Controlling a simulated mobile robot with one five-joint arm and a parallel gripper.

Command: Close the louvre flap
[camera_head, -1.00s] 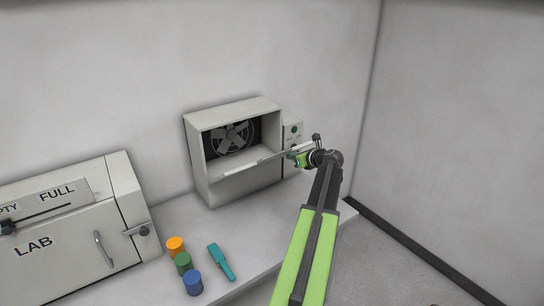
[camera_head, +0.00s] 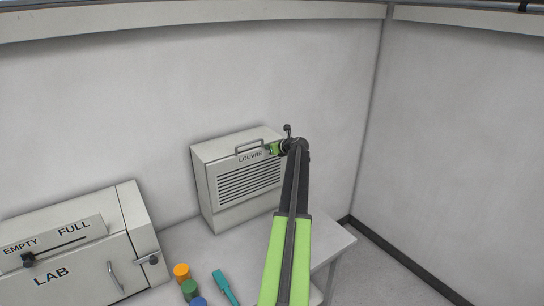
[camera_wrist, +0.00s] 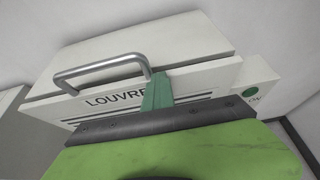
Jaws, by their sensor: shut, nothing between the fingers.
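The louvre flap (camera_head: 248,182) stands upright across the front of the pale grey box (camera_head: 204,190), with its slats and LOUVRE label facing out. The fan opening is hidden behind it. A metal bar handle (camera_head: 250,146) is at the flap's top edge and shows large in the wrist view (camera_wrist: 100,68). My gripper (camera_head: 271,150) is shut and empty at the flap's upper right, beside the right end of the handle. In the wrist view its green fingertips (camera_wrist: 157,88) overlap the flap by that handle end; I cannot tell if they touch.
A box with a green ON button (camera_wrist: 257,95) is right of the louvre box. A LAB cabinet (camera_head: 75,270) stands left. An orange jar (camera_head: 181,272), a green jar (camera_head: 190,290) and a teal tool (camera_head: 225,287) lie on the bench front. A wall is at right.

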